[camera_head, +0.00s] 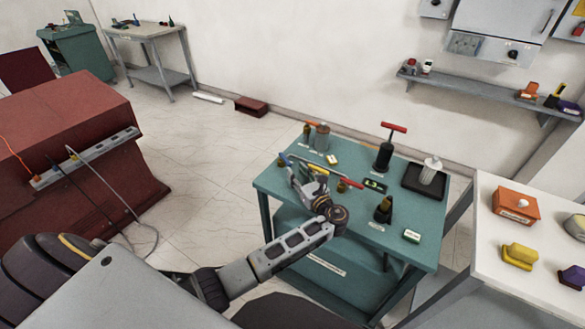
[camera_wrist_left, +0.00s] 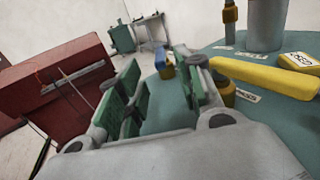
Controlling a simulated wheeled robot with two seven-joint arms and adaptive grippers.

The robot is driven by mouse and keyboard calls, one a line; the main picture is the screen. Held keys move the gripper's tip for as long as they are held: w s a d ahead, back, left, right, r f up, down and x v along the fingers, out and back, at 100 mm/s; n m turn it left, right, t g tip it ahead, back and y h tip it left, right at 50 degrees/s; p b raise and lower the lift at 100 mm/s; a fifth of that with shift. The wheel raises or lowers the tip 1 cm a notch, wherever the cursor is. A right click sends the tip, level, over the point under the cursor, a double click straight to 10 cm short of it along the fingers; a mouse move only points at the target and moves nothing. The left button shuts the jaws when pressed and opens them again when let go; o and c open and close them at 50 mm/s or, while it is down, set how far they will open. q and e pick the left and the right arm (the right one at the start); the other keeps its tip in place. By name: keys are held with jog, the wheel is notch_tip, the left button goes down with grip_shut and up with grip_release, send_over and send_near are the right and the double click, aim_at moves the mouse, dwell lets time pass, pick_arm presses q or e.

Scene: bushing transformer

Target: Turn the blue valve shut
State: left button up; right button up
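The blue valve shows in the left wrist view as a blue handle (camera_wrist_left: 160,58) on a brass body (camera_wrist_left: 167,72), framed between my fingers. In the head view, its blue handle (camera_head: 283,159) is at the left edge of the teal table, just beyond my fingertips. My left gripper (camera_head: 300,170) is over the table's left part. In the wrist view its green-padded fingers (camera_wrist_left: 157,65) are spread apart, with no object held. I cannot tell whether a finger touches the valve. My right gripper is not in view.
A yellow valve handle (camera_wrist_left: 265,78) on brass lies close on the right in the wrist view. An orange-handled valve (camera_head: 306,130), a grey cylinder (camera_head: 322,138), a red-handled pump (camera_head: 385,150) and a black tray (camera_head: 409,185) are on the teal table (camera_head: 410,262).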

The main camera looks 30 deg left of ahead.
pick_arm(q)
jog(key=shift+v, duration=1.7)
